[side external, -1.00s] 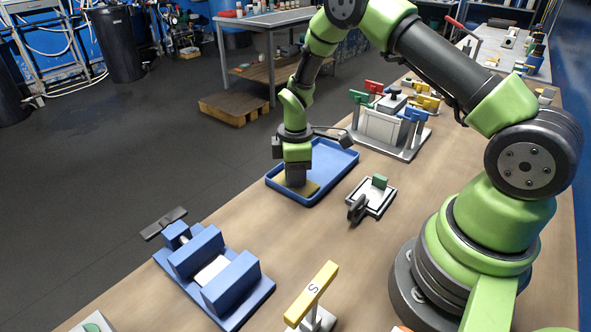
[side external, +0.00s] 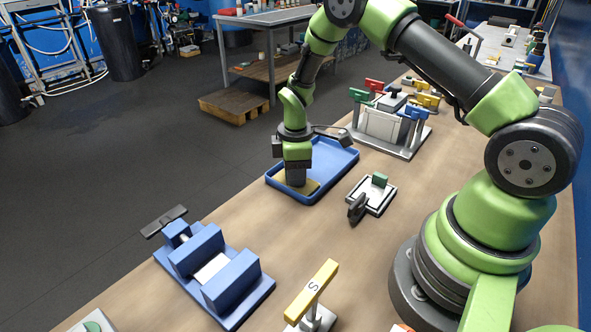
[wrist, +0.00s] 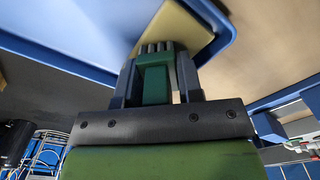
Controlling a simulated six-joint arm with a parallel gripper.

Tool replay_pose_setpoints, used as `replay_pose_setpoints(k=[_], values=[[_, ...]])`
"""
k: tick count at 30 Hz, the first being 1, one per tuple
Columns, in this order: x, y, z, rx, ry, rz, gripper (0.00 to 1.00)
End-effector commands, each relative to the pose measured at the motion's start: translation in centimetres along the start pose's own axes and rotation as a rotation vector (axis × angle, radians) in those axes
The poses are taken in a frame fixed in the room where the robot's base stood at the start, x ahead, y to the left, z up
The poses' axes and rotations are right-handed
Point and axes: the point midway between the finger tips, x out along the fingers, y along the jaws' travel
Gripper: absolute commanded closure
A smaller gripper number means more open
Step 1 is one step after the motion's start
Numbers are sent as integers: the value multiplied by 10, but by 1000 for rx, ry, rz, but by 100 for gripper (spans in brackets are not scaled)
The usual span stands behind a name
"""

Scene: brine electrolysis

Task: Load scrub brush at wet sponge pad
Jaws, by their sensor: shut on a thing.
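My gripper (side external: 296,176) points down over the near left end of a blue tray (side external: 338,163). In the wrist view my gripper (wrist: 157,72) is shut on the green handle of the scrub brush (wrist: 155,82), with grey bristles at its far end. The tan wet sponge pad (side external: 311,187) lies in the tray under the gripper; it also shows in the wrist view (wrist: 172,26) beyond the bristles. The bristles appear at the pad, but I cannot tell whether they press on it. In the side view the fingers hide the brush.
A small white fixture (side external: 376,196) with a green block and a dark part stands right of the tray. A grey cell with coloured clamps (side external: 383,125) stands behind it. A blue vise (side external: 213,270) and a yellow handle marked S (side external: 313,291) are in front. Bare bench lies between.

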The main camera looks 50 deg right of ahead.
Motion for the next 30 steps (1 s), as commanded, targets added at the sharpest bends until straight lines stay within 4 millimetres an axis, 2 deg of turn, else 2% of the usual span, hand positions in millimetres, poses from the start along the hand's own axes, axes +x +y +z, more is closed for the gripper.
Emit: replay_pose_setpoints(k=[5,24,30], values=[[-7,0,0,-1,0,1,85],[-61,0,0,-1,0,1,85],[-70,0,0,-1,-1,-1,85]])
